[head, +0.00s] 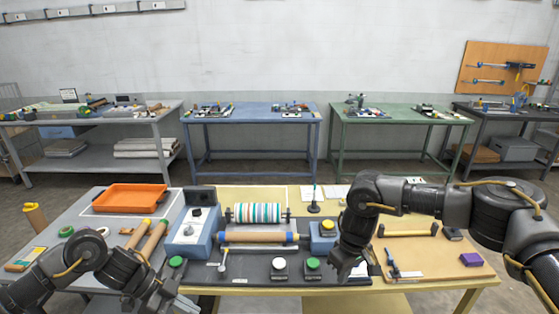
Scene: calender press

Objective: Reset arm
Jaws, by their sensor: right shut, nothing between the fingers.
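My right gripper (346,276) hangs down over the dark base plate (250,271) of the press, just right of a button with a green top (313,265). It is shut, with nothing held. My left gripper (158,301) is low at the left front, near the table's front edge; its fingertips are too unclear to tell open from shut. A small lever (223,261) stands left of the buttons.
An orange tray (131,198) sits at the back left. A blue control box (187,236) stands left of the rollers. Tan rolls (153,240) lie beside it. A tan board (425,255) with a purple block (471,259) is at right. Other benches stand along the wall.

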